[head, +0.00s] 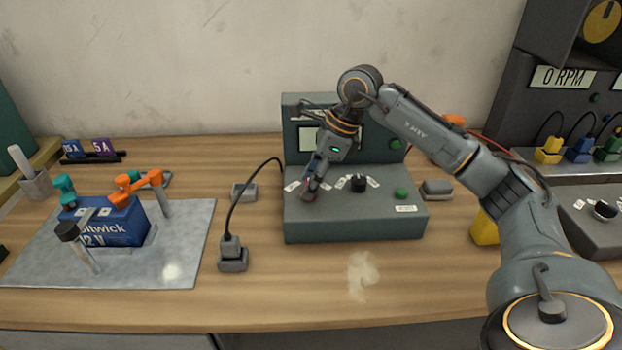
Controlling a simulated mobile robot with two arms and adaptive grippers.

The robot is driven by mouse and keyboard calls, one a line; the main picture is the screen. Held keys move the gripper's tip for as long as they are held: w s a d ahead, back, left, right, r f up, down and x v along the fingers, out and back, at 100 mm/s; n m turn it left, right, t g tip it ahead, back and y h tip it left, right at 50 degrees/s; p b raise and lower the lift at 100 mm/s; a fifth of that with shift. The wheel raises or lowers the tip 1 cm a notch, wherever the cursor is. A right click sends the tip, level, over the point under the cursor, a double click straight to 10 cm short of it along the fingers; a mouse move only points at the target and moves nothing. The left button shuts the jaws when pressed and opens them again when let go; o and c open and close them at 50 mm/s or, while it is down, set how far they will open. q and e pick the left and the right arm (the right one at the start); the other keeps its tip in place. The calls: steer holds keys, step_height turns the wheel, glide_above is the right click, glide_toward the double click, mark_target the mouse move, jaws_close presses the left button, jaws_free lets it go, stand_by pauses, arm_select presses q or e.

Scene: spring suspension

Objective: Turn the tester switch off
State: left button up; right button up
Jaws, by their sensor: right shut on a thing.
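The tester (350,222) is a grey-green box with a sloped front and an upright back panel, standing mid-table. My right gripper (309,191) reaches down to the left part of this face, by a white label. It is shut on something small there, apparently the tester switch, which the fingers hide. The switch's position cannot be seen. My left gripper is not in view.
A black cable runs from the tester to a plug block (233,258) on the table. A blue battery (112,224) with clamps stands on a grey mat (190,262) at left. A dark machine (560,95) with a "0 RPM" display is at right. The front middle table is clear.

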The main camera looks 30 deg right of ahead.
steer(key=n+g, duration=0.1)
steer(key=n, duration=0.1)
steer(key=n+g+y, duration=0.1)
steer(key=n, duration=0.2)
steer(key=shift+w+r+n+p, duration=0.1)
steer(key=shift+w+n+p, duration=0.1)
steer(key=shift+n+p, duration=0.15)
steer(key=shift+n+g, duration=0.8)
steer(key=shift+n, duration=1.25)
steer(key=o, duration=1.1)
steer(key=shift+o, duration=0.2)
steer(key=shift+d, duration=0.1)
steer(key=v, duration=1.1)
steer(key=shift+r, duration=0.4)
steer(key=shift+w, duration=0.15)
